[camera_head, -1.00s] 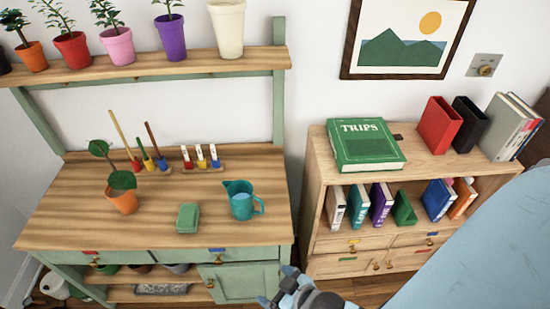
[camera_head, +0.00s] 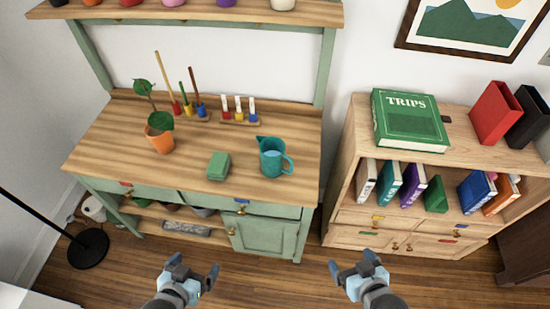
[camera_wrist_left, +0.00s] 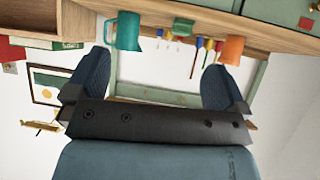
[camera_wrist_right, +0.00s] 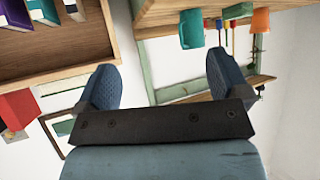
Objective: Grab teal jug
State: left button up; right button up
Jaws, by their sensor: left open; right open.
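The teal jug (camera_head: 271,157) stands upright on the wooden bench top, near its front right corner, with its handle to the right and spout to the left. It also shows upside down in the left wrist view (camera_wrist_left: 127,31) and the right wrist view (camera_wrist_right: 191,29). My left gripper (camera_head: 194,269) is open and empty, below and in front of the bench. My right gripper (camera_head: 351,267) is open and empty, in front of the gap between bench and bookcase. Both are apart from the jug.
A green block (camera_head: 218,166) lies left of the jug, and an orange potted plant (camera_head: 159,140) stands further left. Tools and small bottles stand in racks behind. A shelf (camera_head: 200,12) hangs above. A bookcase (camera_head: 345,190) stands right of the bench. A black lamp base (camera_head: 88,248) is on the floor left.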

aim_at(273, 149)
jog(key=i+j+z, duration=0.3)
jog(key=j, duration=0.35)
jog(key=j+z, duration=0.35)
jog(key=j, duration=0.3)
jog(key=i+j+z, duration=0.1)
jog(key=j+z, duration=0.2)
jog(key=j, duration=0.45)
